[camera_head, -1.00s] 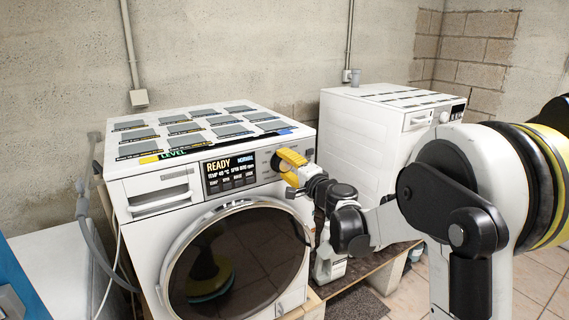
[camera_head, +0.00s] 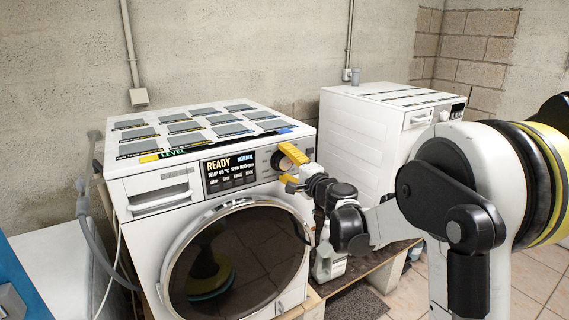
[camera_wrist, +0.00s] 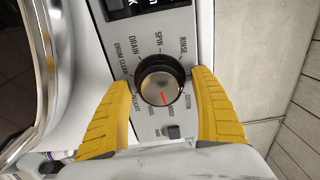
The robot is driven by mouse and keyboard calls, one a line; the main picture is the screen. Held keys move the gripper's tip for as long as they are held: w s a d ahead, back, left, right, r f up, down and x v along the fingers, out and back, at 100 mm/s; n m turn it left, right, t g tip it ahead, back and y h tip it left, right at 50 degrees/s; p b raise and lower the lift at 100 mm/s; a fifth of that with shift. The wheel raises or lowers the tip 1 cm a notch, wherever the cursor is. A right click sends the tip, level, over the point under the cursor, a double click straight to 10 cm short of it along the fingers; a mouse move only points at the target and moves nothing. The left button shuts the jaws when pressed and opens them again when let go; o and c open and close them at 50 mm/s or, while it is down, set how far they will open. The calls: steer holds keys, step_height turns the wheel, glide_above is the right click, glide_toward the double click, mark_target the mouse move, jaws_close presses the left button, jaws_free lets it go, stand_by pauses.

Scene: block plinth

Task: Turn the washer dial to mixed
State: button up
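The washer (camera_head: 150,185) stands at the left in the head view. Its round dial (camera_wrist: 160,82) is black-rimmed with a metallic face and shows large in the wrist view. The dial's red mark points down and slightly right in that picture, toward a small label that seems to read "mixed", though the print is blurry. My gripper (camera_wrist: 164,78) has its two yellow fingers spread on either side of the dial, with gaps visible between fingers and knob. In the head view my gripper (camera_head: 285,164) is open in front of the dial (camera_head: 277,160), one finger above the other.
The washer's display (camera_head: 230,172) reads "READY". A second white machine (camera_head: 365,140) stands to the right, and a bottle (camera_head: 328,262) stands between the machines.

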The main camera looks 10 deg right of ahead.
steer(key=v, duration=1.2)
steer(key=s+a+f+n+g, duration=0.3)
steer(key=s+a+n+g, duration=0.45)
steer(key=s, duration=0.65)
steer(key=s+d+f+n+g+h, duration=0.1)
steer(key=s+d+f+n+h, duration=0.1)
steer(key=s, duration=0.6)
steer(key=s+d+f+n+g+h, duration=0.1)
steer(key=s+f+n+h, duration=0.2)
steer(key=s, duration=0.5)
step_height(320, 180, down, 2)
steer(key=shift+s+d+f+n+g+h, duration=0.2)
steer(key=shift+s+d+n+g+h, duration=0.15)
steer(key=shift+n, duration=0.5)
